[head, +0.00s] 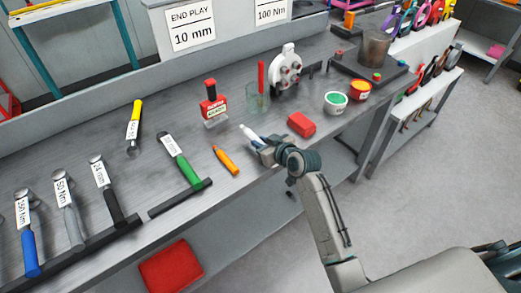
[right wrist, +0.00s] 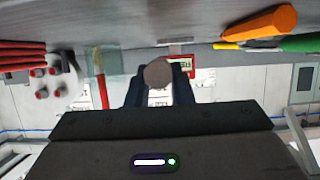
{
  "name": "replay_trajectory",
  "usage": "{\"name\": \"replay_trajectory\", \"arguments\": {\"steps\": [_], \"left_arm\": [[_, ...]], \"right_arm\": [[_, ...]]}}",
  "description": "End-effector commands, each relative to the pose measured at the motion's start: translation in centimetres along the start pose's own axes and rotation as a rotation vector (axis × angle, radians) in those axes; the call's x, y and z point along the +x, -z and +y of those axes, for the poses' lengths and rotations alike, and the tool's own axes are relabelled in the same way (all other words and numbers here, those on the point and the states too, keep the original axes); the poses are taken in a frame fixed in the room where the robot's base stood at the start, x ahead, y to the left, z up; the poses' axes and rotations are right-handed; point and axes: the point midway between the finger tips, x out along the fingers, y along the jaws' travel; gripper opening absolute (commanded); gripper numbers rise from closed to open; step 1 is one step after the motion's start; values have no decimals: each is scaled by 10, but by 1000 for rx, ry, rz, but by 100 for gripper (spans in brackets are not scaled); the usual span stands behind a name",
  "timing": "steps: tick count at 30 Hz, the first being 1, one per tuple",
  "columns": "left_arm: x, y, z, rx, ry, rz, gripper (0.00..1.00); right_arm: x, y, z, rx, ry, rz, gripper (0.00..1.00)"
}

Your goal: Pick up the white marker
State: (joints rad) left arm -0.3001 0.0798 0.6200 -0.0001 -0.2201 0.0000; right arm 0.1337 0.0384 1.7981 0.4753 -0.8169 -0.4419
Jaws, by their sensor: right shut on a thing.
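The white marker (head: 246,132) is at the front part of the grey workbench in the head view, its white tip sticking out to the left of my right gripper (head: 259,142). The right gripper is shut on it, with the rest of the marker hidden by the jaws. In the right wrist view, a round brownish end (right wrist: 158,72), which looks like the marker's, shows between the dark fingers. I cannot tell whether the marker touches the bench. My left gripper is not in view.
An orange marker (head: 225,160) lies left of the gripper, and a red block (head: 301,125) lies to its right. Torque wrenches, one green-handled (head: 187,168), lie farther left.

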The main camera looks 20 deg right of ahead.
Motion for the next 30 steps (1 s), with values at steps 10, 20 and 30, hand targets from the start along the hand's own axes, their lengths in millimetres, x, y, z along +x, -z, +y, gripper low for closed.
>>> {"name": "replay_trajectory", "arguments": {"steps": [10, 20, 30], "left_arm": [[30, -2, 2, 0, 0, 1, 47], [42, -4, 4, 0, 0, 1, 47], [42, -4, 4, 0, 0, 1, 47]], "right_arm": [[-82, -34, -26, 0, 1, -7, 0], [-133, -45, -41, 1, 1, -7, 0], [-139, -45, -43, 2, 1, -6, 0]]}}
